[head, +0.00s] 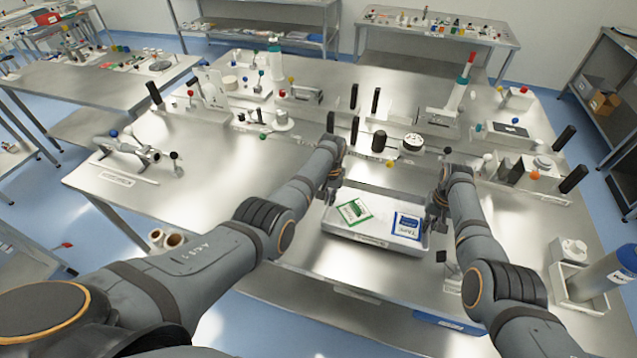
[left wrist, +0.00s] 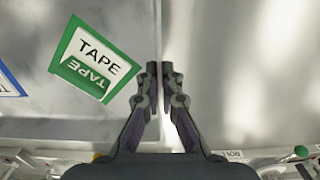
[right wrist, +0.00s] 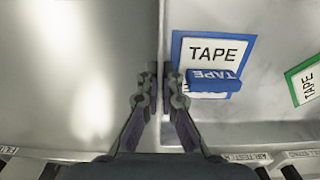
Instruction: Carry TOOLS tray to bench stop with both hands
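A shallow grey tray (head: 345,232) stands on the steel bench, below the middle of the head view. A green-bordered TAPE card (head: 353,211) and a blue-bordered TAPE card (head: 407,226) lie in it, each with a smaller same-coloured piece. My left gripper (head: 331,194) is at the tray's left wall. In the left wrist view its fingertips (left wrist: 159,68) pinch the thin wall beside the green card. My right gripper (head: 436,220) is at the right wall. In the right wrist view its fingertips (right wrist: 160,69) pinch that wall beside the blue card. The tray's front label is too small to read.
Behind the tray, black posts, a black roller (head: 379,140) and a round white part (head: 412,142) line the bench. A grey-blue cylinder (head: 607,275) in a holder stands at right. The bench left of the tray is mostly clear.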

